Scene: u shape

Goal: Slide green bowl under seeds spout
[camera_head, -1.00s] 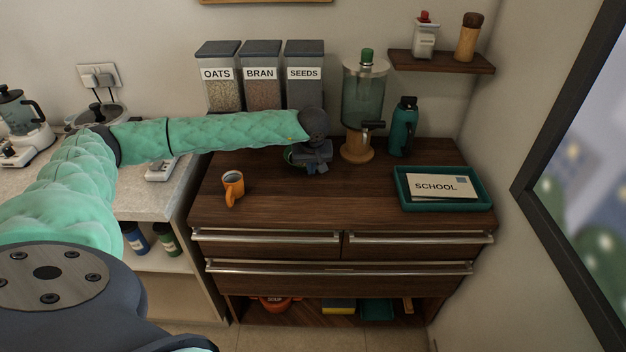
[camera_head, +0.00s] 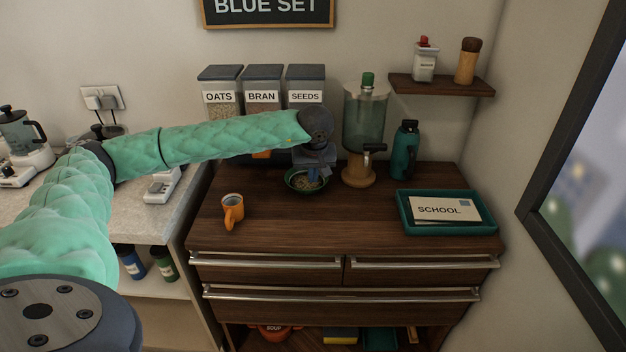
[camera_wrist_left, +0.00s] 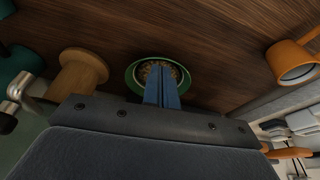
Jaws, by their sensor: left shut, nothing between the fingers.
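The green bowl (camera_head: 291,184) stands on the dark wooden counter, in front of the SEEDS dispenser (camera_head: 305,84), and holds a grainy brown content. In the left wrist view the bowl's green rim (camera_wrist_left: 131,76) circles that content. My left gripper (camera_head: 313,178) points down over the bowl. Its blue fingers (camera_wrist_left: 162,72) are shut together with nothing between them, and their tips overlap the bowl's inside. I cannot tell whether they touch it. The SEEDS spout is hidden behind my left arm. My right gripper is not in view.
OATS (camera_head: 219,86) and BRAN (camera_head: 263,84) dispensers stand left of SEEDS. A drink dispenser (camera_head: 365,112) and teal bottle (camera_head: 404,150) stand to the right. An orange mug (camera_head: 232,212) is front left, a teal tray (camera_head: 406,218) front right. The counter's front middle is clear.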

